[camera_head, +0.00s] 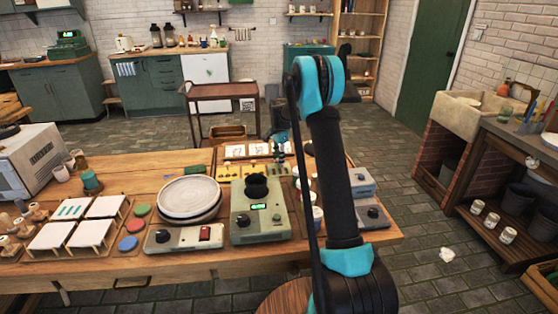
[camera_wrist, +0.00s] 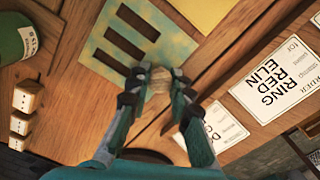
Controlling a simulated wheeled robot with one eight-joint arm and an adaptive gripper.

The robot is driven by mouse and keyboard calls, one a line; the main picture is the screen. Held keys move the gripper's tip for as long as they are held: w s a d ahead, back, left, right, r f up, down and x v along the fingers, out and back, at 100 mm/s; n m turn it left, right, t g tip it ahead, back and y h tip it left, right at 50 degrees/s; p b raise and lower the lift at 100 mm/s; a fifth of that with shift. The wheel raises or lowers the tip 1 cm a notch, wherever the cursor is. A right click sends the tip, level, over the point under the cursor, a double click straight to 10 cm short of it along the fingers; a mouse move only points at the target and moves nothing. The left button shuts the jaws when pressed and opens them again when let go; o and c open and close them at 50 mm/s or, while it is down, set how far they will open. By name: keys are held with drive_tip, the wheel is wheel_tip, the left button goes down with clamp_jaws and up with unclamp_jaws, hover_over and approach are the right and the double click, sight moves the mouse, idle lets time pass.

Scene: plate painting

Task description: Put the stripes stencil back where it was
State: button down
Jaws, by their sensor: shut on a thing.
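The stripes stencil (camera_wrist: 92,52) is a blotchy yellow-green plate with dark parallel slots, in the upper middle of the wrist view. My gripper (camera_wrist: 157,79) is at the stencil's near end, shut on a small round tan knob there. The stencil lies low over the wooden surface; I cannot tell whether it touches it. In the head view my gripper (camera_head: 281,154) is at the back of the table, above the row of yellow stencils (camera_head: 231,170).
Another yellow plate (camera_wrist: 195,12) lies close by. Printed order cards (camera_wrist: 275,82) lie to the right, and a green bottle-like thing (camera_wrist: 15,38) to the left. In the head view, a green device with a black knob (camera_head: 257,210) and a stack of plates (camera_head: 188,200) stand nearer.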

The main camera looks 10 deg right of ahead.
drive_tip(key=c, duration=1.4)
unclamp_jaws()
drive_tip(key=shift+f, duration=0.1)
drive_tip(key=shift+o, duration=0.2)
wheel_tip(320, 180, up, 12)
